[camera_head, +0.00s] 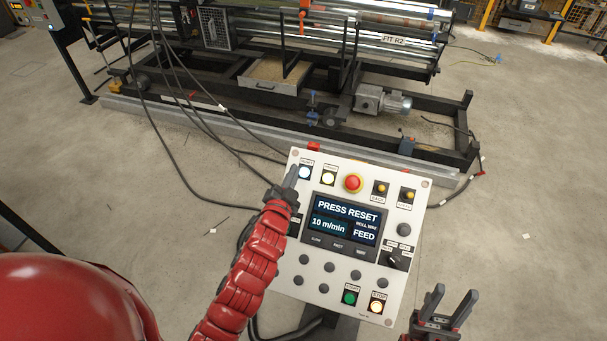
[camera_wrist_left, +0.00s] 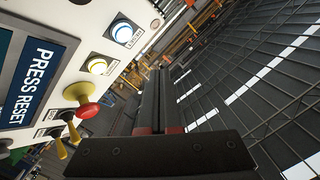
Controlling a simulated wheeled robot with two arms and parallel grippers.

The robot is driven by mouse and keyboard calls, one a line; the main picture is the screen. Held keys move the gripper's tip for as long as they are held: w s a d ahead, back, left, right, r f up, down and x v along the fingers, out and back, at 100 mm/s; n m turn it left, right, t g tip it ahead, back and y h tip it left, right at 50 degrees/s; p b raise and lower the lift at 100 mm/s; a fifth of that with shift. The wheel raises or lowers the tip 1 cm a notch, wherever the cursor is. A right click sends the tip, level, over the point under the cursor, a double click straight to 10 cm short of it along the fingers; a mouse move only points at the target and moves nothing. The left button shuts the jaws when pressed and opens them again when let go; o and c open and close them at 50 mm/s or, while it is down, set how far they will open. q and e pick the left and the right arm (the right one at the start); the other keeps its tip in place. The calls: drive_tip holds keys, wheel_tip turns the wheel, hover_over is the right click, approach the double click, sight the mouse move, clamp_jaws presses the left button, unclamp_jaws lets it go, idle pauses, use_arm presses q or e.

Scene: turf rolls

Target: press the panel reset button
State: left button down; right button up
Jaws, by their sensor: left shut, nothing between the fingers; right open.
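The control panel (camera_head: 410,185) is a tilted light plate on a stand, and its screen (camera_head: 345,220) reads PRESS RESET. A lit bluish-white button (camera_head: 304,172) sits at the top left corner; its label looks like RESET but is small. It also shows in the left wrist view (camera_wrist_left: 122,33). A lit yellowish button (camera_head: 328,178) is to its right. My left gripper (camera_head: 292,177) is shut and empty, its tip just left of the bluish-white button; I cannot tell whether it touches. In the left wrist view its fingers (camera_wrist_left: 159,85) point past the panel edge. My right gripper (camera_head: 454,292) is open, right of the panel.
A red emergency stop (camera_head: 353,183) and yellow switches (camera_head: 381,188) are along the panel's top. A green button (camera_head: 349,298) and a lit orange button (camera_head: 376,307) are at the bottom. The roller machine (camera_head: 300,95) stands behind, with cables on the floor. The floor at right is mostly clear.

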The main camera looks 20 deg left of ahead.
sight(303, 168)
use_arm(q)
drive_tip(key=w+f+b, duration=0.3)
drive_tip(key=w+f, duration=0.1)
drive_tip(key=shift+f, duration=0.4)
drive_tip(key=shift+d, duration=0.1)
idle(1.6)
drive_tip(key=shift+w+f+b, duration=0.25)
drive_tip(key=shift+f+b, duration=0.1)
drive_tip(key=shift+b, duration=0.2)
drive_tip(key=shift+w+f+b, duration=0.25)
drive_tip(key=shift+f+b, duration=0.05)
drive_tip(key=shift+b, duration=0.1)
idle(0.5)
drive_tip(key=shift+s+r+p, duration=0.35)
drive_tip(key=shift+s+r, duration=0.15)
drive_tip(key=shift+r, duration=0.15)
idle(0.3)
